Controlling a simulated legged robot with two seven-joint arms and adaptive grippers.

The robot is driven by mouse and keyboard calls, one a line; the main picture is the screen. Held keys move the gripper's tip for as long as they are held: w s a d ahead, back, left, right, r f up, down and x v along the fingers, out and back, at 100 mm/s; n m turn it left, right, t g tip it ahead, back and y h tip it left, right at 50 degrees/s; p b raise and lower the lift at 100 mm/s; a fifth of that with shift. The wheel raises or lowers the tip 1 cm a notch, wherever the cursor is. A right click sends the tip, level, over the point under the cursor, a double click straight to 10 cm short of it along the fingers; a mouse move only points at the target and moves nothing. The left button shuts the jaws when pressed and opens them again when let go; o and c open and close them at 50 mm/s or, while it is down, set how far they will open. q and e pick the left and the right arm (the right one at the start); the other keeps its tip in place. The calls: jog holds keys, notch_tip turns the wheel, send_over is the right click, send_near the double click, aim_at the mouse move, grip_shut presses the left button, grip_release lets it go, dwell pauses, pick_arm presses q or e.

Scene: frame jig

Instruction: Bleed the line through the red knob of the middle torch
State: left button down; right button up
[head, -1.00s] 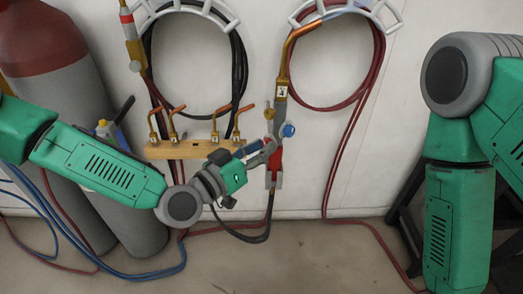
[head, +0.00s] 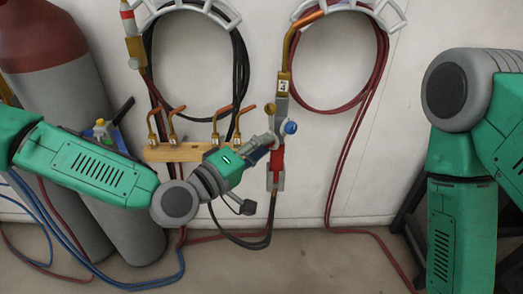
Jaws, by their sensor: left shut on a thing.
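The middle torch (head: 283,88) hangs upright on the wall, with a copper tip, a grey body and a red section (head: 278,158) low on its handle. A blue knob (head: 290,127) sticks out on its right side, and a brass round part (head: 271,108) sits on its left. My left gripper (head: 271,139) is at the torch's left side, level with the blue knob. Its fingers are shut at the place of the red knob, which they hide. My right arm shows at the right edge; its gripper is out of view.
A wooden rack (head: 176,153) with several copper nozzles is fixed behind my left arm. Another torch (head: 131,35) hangs at upper left. Gas cylinders (head: 70,100) stand at left. Black hoses (head: 239,75) and red hoses (head: 384,70) hang in coils. The wall right of the torch is mostly clear.

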pick_arm(q)
jog(key=shift+a+f+n+b, duration=0.15)
jog(key=shift+f+n+b, duration=0.25)
jog(key=shift+n, duration=0.8)
dwell(0.4)
jog(key=c, duration=1.3)
grip_release()
jog(key=shift+w, duration=0.1)
jog(key=v, duration=1.1)
jog(key=shift+s+a, duration=0.2)
jog(key=shift+c, duration=0.2)
